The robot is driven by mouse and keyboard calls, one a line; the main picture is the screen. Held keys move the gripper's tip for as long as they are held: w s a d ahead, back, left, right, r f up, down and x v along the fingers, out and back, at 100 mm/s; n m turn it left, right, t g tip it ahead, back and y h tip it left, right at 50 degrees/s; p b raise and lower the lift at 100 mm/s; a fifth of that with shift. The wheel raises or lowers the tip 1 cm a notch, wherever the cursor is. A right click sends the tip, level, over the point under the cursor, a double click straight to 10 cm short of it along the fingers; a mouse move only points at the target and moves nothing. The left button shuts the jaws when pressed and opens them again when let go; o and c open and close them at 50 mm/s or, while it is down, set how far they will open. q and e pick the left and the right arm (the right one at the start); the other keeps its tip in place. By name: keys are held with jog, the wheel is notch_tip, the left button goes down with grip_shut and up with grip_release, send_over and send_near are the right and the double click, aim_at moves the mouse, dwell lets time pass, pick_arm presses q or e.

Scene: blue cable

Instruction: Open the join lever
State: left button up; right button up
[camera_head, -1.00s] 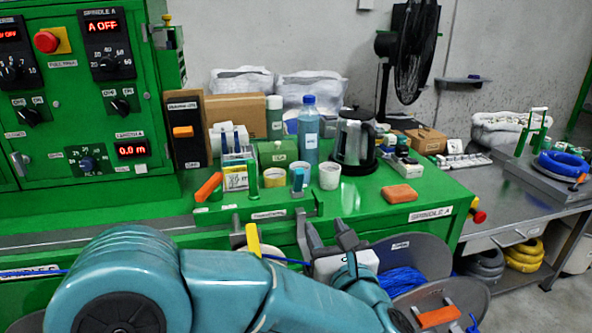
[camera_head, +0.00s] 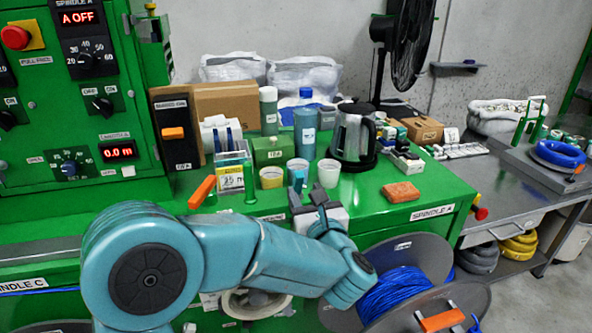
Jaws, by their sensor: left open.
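My left gripper (camera_head: 307,197) is open and points away from me, at the front edge of the green bench (camera_head: 366,211). No object shows between its fingers. A tilted orange lever (camera_head: 202,192) stands at the bench's front, left of my gripper and apart from it. My left arm hides much of the bench front. My right gripper is not in view.
Behind the levers stand small cups (camera_head: 328,173), a blue bottle (camera_head: 305,130) and a kettle (camera_head: 352,138). An orange block (camera_head: 401,192) lies to the right. A reel of blue cable (camera_head: 395,290) sits below right. A green control cabinet (camera_head: 75,110) fills the left.

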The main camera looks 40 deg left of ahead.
aim_at(300, 183)
pick_arm(q)
jog(key=p+x, duration=0.1)
jog(key=x, duration=0.5)
jog(key=shift+w+a, duration=0.2)
jog(key=shift+w, duration=0.1)
jog(key=shift+w+a+p, duration=0.25)
jog(key=shift+a+p, duration=0.05)
jog(key=shift+a, duration=0.1)
jog(key=shift+w+f, duration=0.1)
grip_shut()
